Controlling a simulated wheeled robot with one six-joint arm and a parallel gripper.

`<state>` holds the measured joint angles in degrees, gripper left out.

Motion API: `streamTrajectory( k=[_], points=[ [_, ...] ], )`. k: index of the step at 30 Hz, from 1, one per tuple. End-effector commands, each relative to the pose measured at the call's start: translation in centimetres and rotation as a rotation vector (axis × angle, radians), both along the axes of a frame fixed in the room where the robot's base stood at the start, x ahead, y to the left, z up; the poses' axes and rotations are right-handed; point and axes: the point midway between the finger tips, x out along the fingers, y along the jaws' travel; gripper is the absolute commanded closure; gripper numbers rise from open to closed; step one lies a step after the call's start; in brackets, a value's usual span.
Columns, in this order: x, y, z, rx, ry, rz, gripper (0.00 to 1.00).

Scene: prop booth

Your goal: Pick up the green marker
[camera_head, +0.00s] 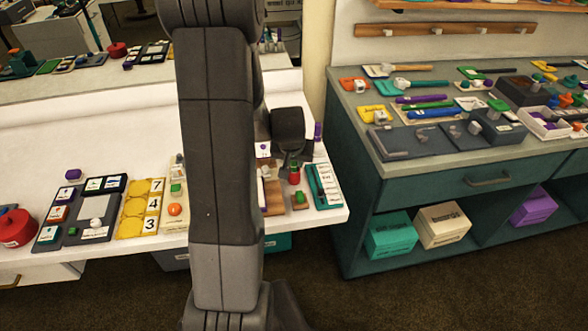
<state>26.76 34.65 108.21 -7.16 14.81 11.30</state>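A slim green bar that looks like the green marker (428,105) lies on the grey top of the right cabinet. It lies between a purple bar (420,98) and a blue bar (432,113). My arm stands upright across the middle of the view. The dark end of my gripper (289,160) shows just right of the arm, over the right end of the white table, well left of the green bar. Its fingers are too small and dark to tell whether they are open or shut. I see nothing clearly held.
The white table (120,256) holds number cards, trays and small blocks; my arm hides part of it. The teal cabinet (400,190) carries many tools and trays around the bars. Open carpet lies in front.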

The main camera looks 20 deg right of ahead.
Motion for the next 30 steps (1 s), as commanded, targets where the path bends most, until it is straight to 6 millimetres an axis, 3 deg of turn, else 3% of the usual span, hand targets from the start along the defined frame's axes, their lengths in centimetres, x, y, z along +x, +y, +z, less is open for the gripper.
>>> streamTrajectory(
  k=[1, 3, 14, 30],
  points=[
    [0.0, 0.0, 0.0, 0.000, 0.000, 0.000, 0.87],
    [0.0, 0.0, 0.0, 0.000, 0.000, 0.000, 1.00],
    [0.0, 0.0, 0.6, -0.001, -0.002, 0.000, 1.00],
    [0.1, 0.0, 9.0, -0.001, -0.003, 0.001, 1.00]
  ],
)
